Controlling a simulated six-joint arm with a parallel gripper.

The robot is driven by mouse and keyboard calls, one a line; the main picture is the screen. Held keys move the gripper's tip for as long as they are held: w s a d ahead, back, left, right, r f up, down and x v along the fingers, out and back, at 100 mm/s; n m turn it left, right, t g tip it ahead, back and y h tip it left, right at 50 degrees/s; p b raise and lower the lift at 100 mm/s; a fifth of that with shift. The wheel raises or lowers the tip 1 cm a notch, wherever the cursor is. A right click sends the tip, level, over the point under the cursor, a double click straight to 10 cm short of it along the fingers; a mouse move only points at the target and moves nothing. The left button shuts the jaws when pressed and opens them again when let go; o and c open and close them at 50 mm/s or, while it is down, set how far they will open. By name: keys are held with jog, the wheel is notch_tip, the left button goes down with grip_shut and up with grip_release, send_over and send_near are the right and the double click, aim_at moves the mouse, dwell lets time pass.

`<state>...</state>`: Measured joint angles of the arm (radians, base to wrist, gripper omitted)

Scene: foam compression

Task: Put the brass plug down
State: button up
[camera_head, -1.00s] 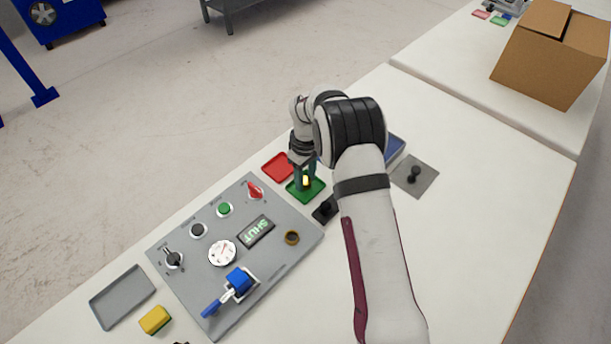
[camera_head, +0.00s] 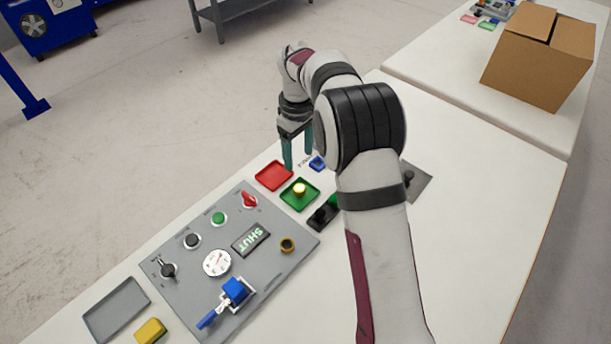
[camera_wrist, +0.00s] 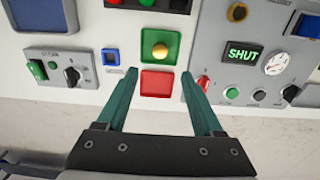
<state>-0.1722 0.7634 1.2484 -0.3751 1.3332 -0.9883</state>
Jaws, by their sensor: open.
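The brass plug (camera_head: 299,189) stands in the green tray (camera_head: 291,203). In the wrist view the plug (camera_wrist: 160,50) shows as a round brass top in the middle of the green tray (camera_wrist: 148,62). My gripper (camera_head: 298,168) is open and empty. It hangs above and behind the plug, near the red tray (camera_head: 273,175), and is apart from the plug. In the wrist view the fingers (camera_wrist: 160,75) are spread wide on either side of the red tray (camera_wrist: 157,83), with nothing between them.
The grey panel (camera_head: 180,244) with a lit "SHUT" display (camera_head: 251,239), gauge, knobs and a blue-handled clamp lies left of the trays. A brass ring (camera_head: 288,245) sits on it. A grey tray (camera_head: 116,309) and yellow sponge (camera_head: 150,331) are at front left. A cardboard box (camera_head: 530,70) stands far right.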

jog(key=s+d+r+m, duration=0.3)
jog(key=s+r+m, duration=0.1)
jog(key=s+r, duration=0.5)
jog(key=s+d+f+m+y, duration=0.1)
jog(key=s+m, duration=0.9)
jog(key=s, duration=1.7)
jog(key=shift+d+m+y, duration=0.3)
jog(key=shift+d+y, duration=0.1)
jog(key=shift+d, duration=0.15)
